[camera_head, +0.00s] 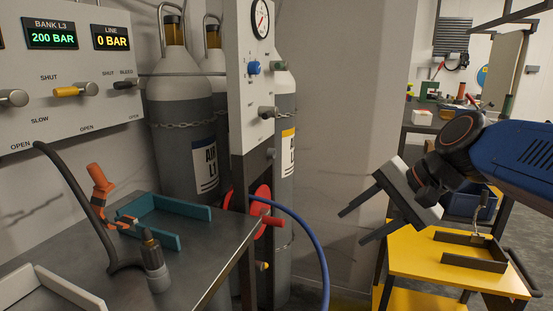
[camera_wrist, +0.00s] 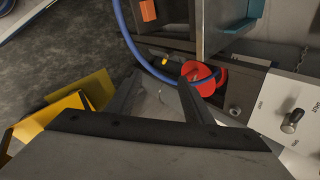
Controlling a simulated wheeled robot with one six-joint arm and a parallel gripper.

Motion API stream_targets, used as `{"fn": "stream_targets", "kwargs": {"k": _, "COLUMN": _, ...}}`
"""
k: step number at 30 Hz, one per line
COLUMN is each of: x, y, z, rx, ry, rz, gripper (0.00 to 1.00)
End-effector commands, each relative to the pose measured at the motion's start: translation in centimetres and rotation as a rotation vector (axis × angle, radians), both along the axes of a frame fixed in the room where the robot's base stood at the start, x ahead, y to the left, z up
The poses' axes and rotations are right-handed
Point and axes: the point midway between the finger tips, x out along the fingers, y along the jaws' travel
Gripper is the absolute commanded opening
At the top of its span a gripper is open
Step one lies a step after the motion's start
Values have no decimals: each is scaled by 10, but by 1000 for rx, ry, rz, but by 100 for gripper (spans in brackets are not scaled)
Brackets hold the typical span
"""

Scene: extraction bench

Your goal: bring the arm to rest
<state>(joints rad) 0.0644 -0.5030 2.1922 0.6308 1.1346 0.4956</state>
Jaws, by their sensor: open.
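My gripper (camera_head: 359,220) is at the right in the head view, tilted down to the left in mid-air. Its two dark fingers stand apart with nothing between them. In the wrist view my gripper (camera_wrist: 158,95) also shows open and empty, with a red wheel (camera_wrist: 201,76) and a blue hose (camera_wrist: 137,50) some way beyond the fingertips. My blue and black arm comes in from the right edge of the head view, above a yellow cart (camera_head: 413,257).
A metal bench (camera_head: 205,248) with a teal tray (camera_head: 168,217) and an orange-handled tool (camera_head: 99,182) stands at the left. Gas cylinders (camera_head: 180,103) and a gauge panel (camera_head: 249,87) stand behind it. The blue hose (camera_head: 318,246) hangs between bench and cart. Bare wall lies behind my gripper.

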Motion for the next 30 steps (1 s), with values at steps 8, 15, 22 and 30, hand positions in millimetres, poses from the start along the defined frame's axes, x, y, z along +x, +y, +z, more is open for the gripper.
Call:
{"fn": "stream_targets", "kwargs": {"k": 8, "x": -85, "y": -67, "z": -103, "rx": -506, "ry": -147, "rz": 318, "gripper": 46}}
{"fn": "stream_targets", "kwargs": {"k": 15, "x": -120, "y": -106, "z": -147, "rx": -766, "ry": -201, "rz": 524, "gripper": 46}}
{"fn": "stream_targets", "kwargs": {"k": 22, "x": -125, "y": -113, "z": -154, "rx": -812, "ry": -209, "rz": 564, "gripper": 46}}
{"fn": "stream_targets", "kwargs": {"k": 30, "x": -125, "y": -112, "z": -153, "rx": -809, "ry": -208, "rz": 562, "gripper": 46}}
